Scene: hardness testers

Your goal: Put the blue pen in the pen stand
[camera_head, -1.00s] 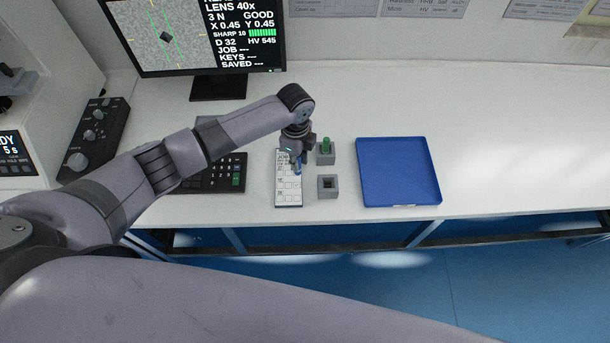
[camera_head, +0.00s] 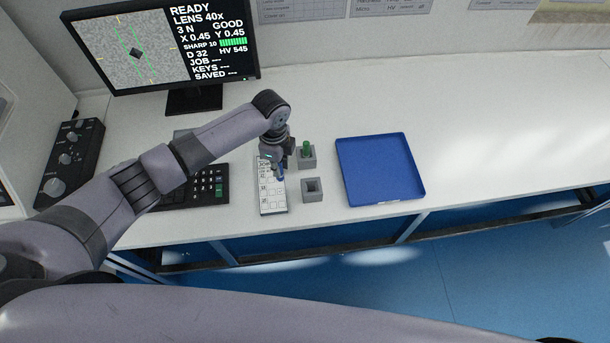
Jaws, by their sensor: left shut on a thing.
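My left gripper (camera_head: 281,169) hangs over the upper part of a white printed card on the bench and is shut on the blue pen (camera_head: 281,174). Only a short blue piece of the pen shows below the fingers; the rest is hidden. To the right of the card stand two small grey square blocks. The front one is an empty pen stand (camera_head: 312,195) with a dark square hole. The back one, another stand (camera_head: 307,162), has a green thing (camera_head: 307,147) standing in it. My right gripper is not in view.
A blue tray (camera_head: 380,195) lies right of the stands. The white card (camera_head: 272,206) is beneath my gripper. A black keyboard (camera_head: 208,186), a control box with knobs (camera_head: 68,160) and a monitor (camera_head: 165,50) are to the left. The bench is clear at right.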

